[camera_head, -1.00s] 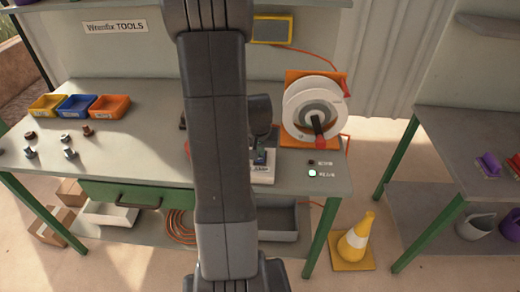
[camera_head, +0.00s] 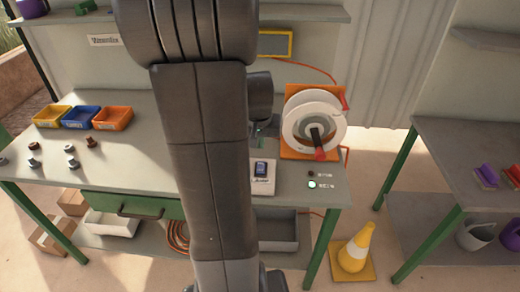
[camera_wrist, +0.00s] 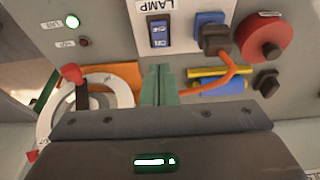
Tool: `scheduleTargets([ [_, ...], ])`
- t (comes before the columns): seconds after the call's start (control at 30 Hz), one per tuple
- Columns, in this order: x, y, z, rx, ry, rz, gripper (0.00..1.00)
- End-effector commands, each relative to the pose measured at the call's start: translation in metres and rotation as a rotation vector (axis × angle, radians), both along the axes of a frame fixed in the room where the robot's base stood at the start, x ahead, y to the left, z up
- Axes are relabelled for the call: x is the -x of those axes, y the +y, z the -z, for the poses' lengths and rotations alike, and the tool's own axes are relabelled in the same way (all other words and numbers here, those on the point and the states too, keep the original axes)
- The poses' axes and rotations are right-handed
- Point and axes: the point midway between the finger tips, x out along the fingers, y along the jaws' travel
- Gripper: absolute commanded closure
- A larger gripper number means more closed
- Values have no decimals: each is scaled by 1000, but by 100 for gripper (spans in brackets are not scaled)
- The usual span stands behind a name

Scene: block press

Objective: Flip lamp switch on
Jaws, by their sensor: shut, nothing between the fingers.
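The lamp switch (camera_wrist: 158,32) is a dark blue rocker on a white plate (camera_wrist: 183,43) labelled LAMP in the wrist view. In the head view the switch (camera_head: 261,169) is on the bench, just right of my arm. Its exact tilt is too small to tell. My gripper (camera_wrist: 158,70) is shut and empty. Its green fingertips show below the switch in the wrist view, apart from it. In the head view my arm hides most of the gripper.
A blue socket with a dark plug (camera_wrist: 216,40) and orange cable is beside the switch. A red round knob (camera_wrist: 264,38) is beyond it. A cable reel (camera_head: 313,122) stands at the bench's right. Coloured bins (camera_head: 80,117) and small metal parts are at the left.

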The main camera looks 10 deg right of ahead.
Motion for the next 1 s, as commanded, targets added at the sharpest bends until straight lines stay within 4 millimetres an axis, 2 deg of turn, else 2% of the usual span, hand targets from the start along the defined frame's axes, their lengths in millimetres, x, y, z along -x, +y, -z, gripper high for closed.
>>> scheduleTargets([
  [0.1,3,1,-11,0,-3,0,100],
  [0.3,6,2,-18,0,0,0,100],
  [0.67,6,2,-18,1,-2,0,100],
  [1.0,-4,-2,-15,12,-48,-2,100],
])
